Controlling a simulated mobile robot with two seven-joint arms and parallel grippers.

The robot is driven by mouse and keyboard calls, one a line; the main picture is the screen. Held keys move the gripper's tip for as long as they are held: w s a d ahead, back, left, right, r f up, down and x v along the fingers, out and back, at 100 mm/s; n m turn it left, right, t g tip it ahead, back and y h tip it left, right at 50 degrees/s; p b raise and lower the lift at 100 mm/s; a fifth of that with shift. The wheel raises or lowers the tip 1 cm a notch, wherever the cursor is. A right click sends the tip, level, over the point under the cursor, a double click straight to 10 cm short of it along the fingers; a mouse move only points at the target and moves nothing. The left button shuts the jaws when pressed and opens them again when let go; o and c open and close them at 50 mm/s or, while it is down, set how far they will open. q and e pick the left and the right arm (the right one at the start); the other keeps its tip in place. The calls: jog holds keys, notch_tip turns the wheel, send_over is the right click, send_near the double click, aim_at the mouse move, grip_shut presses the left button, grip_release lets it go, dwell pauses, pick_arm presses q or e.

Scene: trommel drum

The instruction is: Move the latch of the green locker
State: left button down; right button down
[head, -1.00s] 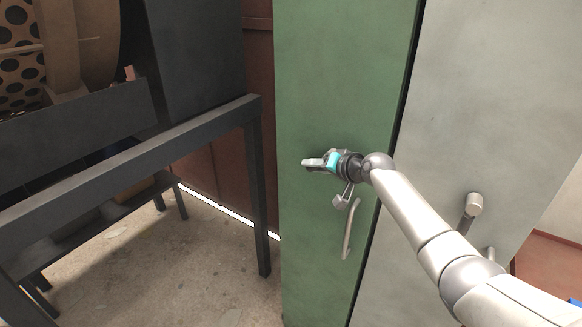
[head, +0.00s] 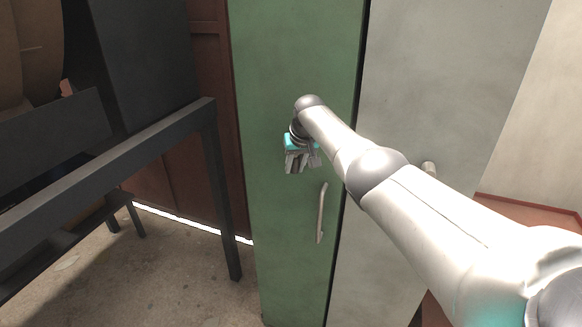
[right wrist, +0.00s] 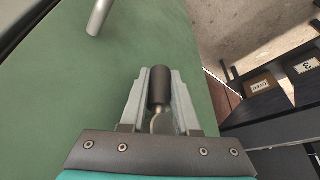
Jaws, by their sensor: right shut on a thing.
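The green locker door (head: 290,60) stands in the middle of the head view, with a curved metal handle (head: 321,213) low on its right side. My right gripper (head: 298,166) is at the door's face, above and left of the handle, fingers pointing down. In the right wrist view its two fingers (right wrist: 160,85) are shut on the latch (right wrist: 159,87), a dark rounded grip on a metal stem. In the head view the gripper hides the latch. The handle also shows in the right wrist view (right wrist: 98,17). My left gripper is not in view.
A dark metal frame (head: 120,155) stands to the left. Concrete floor (head: 170,270) is open between the frame and the green locker.

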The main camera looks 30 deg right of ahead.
jog(key=shift+s+d, duration=0.1)
jog(key=shift+d, duration=0.1)
jog(key=shift+s+h, duration=0.1)
jog(key=shift+h, duration=0.2)
jog(key=c, duration=0.9)
grip_release()
jog(key=shift+d, duration=0.1)
jog(key=shift+r, duration=0.1)
jog(key=shift+p+v, duration=0.95)
jog(key=shift+v, duration=0.2)
jog(key=v, duration=1.2)
jog(key=shift+r, duration=0.45)
